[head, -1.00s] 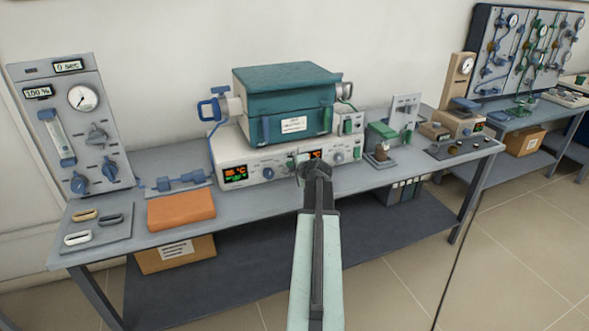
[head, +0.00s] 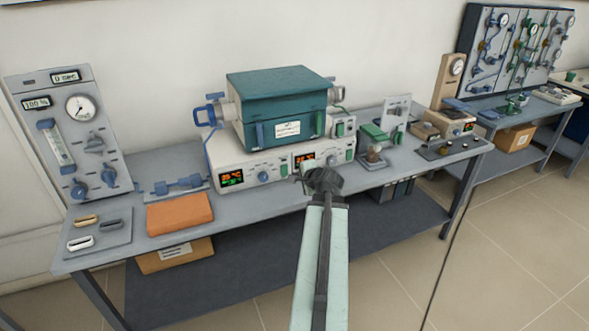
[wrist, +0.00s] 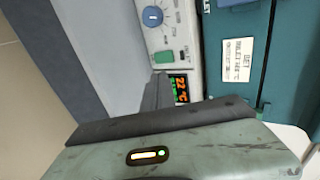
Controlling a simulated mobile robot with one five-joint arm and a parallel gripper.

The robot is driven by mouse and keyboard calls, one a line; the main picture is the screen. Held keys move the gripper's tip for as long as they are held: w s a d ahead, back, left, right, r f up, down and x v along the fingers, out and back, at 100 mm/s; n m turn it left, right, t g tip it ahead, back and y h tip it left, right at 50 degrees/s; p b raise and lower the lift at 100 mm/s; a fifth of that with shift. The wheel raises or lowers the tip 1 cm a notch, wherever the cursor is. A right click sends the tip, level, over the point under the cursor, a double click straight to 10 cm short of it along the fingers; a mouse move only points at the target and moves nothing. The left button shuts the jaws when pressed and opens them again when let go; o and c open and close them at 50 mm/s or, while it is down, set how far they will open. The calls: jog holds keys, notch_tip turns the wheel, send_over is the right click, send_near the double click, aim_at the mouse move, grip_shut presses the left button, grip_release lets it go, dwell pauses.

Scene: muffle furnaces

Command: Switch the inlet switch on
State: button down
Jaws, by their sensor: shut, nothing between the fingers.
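The white furnace control panel (head: 246,163) runs along the bench under the teal furnace. It bears a green rocker switch (head: 285,170) between the left knob and the right orange display. That switch also shows in the wrist view (wrist: 163,57), beside a blue knob (wrist: 153,16). Another green switch (head: 350,155) sits at the panel's right end. I cannot read which one is the inlet switch. My gripper (head: 308,177) is shut and empty, in front of the panel just below the right display. In the wrist view its tip (wrist: 158,88) shows by that display, apart from the green switch.
The teal furnace (head: 268,93) stands above the panel. An orange block (head: 180,212) lies at the left, near the gauge panel (head: 76,130). A small green-topped device (head: 372,135) stands to the right. The bench front (head: 260,212) is clear.

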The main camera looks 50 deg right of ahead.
jog(key=shift+v, duration=0.95)
jog(key=w+a+f+n+g+y, duration=0.15)
jog(key=w+a+n, duration=0.3)
jog(key=a, duration=0.45)
jog(key=w+a+f+n+y, duration=0.3)
jog(key=w+a, duration=0.3)
jog(key=a, duration=0.2)
jog(key=w+a+f+n+g+y, duration=0.1)
jog(key=w+a+f+n+y, duration=0.15)
jog(key=w+a, duration=0.45)
jog(key=s+a+f+n+g, duration=0.1)
jog(key=a+n, duration=0.3)
jog(key=a, duration=0.7)
jog(key=s+a+f+n+g, duration=0.2)
jog(key=s+a+n+g, duration=0.1)
jog(key=a, duration=0.8)
jog(key=s+a+f+n+g, duration=0.1)
jog(key=s+a+n+g, duration=0.1)
jog(key=a+n, duration=0.5)
jog(key=a+g, duration=0.1)
jog(key=a, duration=0.3)
jog(key=shift+s+a+f+g+h, duration=0.25)
jog(key=shift+a+f+g+h, duration=0.1)
jog(key=shift+f+h, duration=0.05)
